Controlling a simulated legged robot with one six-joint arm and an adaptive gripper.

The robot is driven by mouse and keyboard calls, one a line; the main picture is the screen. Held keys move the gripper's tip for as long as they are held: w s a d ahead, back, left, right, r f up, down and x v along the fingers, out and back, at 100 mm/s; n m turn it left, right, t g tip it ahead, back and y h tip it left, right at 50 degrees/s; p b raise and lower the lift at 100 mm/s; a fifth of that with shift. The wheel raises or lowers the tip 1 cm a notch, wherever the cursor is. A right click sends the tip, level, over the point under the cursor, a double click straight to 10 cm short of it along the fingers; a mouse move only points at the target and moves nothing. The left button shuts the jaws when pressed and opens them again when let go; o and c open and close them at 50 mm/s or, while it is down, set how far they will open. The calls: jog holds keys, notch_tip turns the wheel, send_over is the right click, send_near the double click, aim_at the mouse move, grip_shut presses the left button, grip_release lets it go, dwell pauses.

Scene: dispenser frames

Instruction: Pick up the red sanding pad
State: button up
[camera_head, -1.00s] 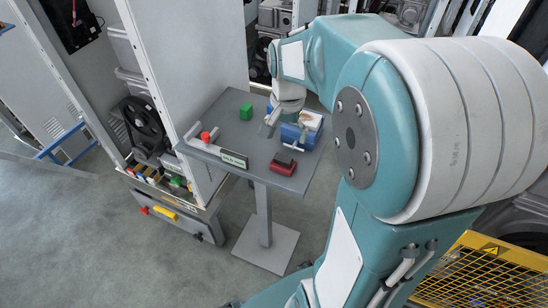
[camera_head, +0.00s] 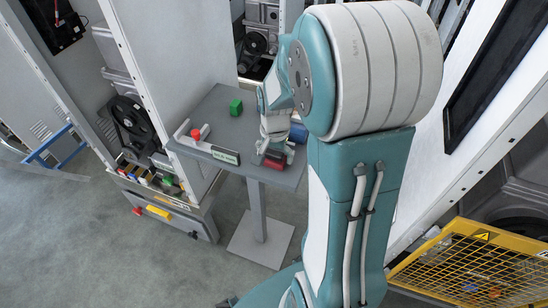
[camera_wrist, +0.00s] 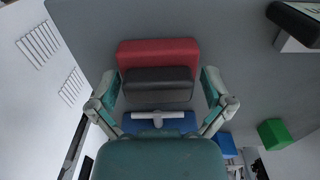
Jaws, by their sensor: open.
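The red sanding pad (camera_wrist: 158,50) lies on the grey table, a red block with a dark grey part (camera_wrist: 157,84) on its near side in the wrist view. In the wrist view my gripper (camera_wrist: 160,85) is open, with one finger on each side of the dark part. The fingertips reach about level with the dark part, and no contact with the pad is visible.
A blue object (camera_wrist: 160,123) with a light handle lies under my gripper. A green cube (camera_head: 236,107) stands at the table's back left. A red knob (camera_head: 195,134) and a labelled sign (camera_head: 225,155) sit at the left front edge. The left-middle tabletop is clear.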

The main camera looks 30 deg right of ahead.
aim_at(275, 151)
jog(key=c, duration=0.8)
jog(key=shift+r, duration=0.65)
notch_tip(275, 151, up, 2)
jog(key=shift+s+r, duration=0.1)
jog(key=shift+r, duration=0.1)
jog(key=s+r, duration=0.3)
jog(key=s, duration=0.1)
jog(key=s+a+r, duration=0.1)
jog(key=s+r, duration=0.2)
jog(key=s, duration=0.2)
jog(key=s+r, duration=0.3)
jog(key=s, duration=0.1)
jog(key=shift+s+a+r, duration=0.2)
jog(key=shift+s+a, duration=0.2)
